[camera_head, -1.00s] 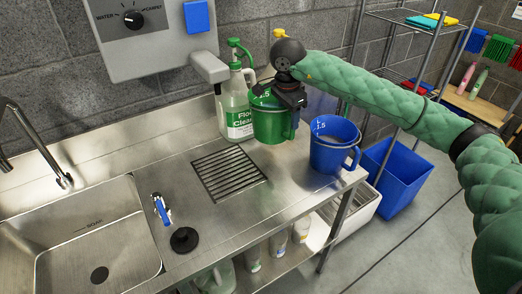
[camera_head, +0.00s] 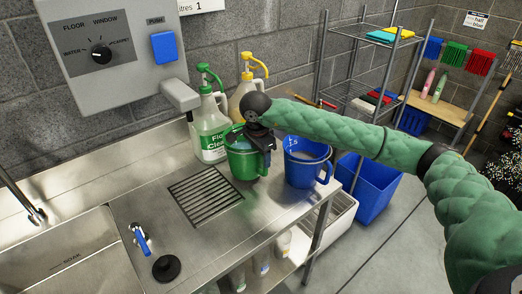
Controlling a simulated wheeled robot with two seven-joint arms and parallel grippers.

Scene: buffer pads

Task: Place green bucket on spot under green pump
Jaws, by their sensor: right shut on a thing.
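The green bucket (camera_head: 242,162) is a jug-like container near the back of the steel counter, in front of the bottles. My right gripper (camera_head: 264,143) is shut on its right side. The bucket looks upright; I cannot tell whether its base touches the counter. The green pump (camera_head: 208,76) tops a white floor cleaner bottle (camera_head: 210,130), up and to the left of the bucket. A slatted drain grate (camera_head: 206,196) lies in front and to the left of the bucket. My left gripper is out of view.
A blue bucket (camera_head: 304,168) stands close to the right, near the counter's end. A yellow-pump bottle (camera_head: 242,97) is behind my gripper. A grey dispenser box (camera_head: 110,50) hangs above the left. The sink (camera_head: 65,260) is at the lower left. The grate is clear.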

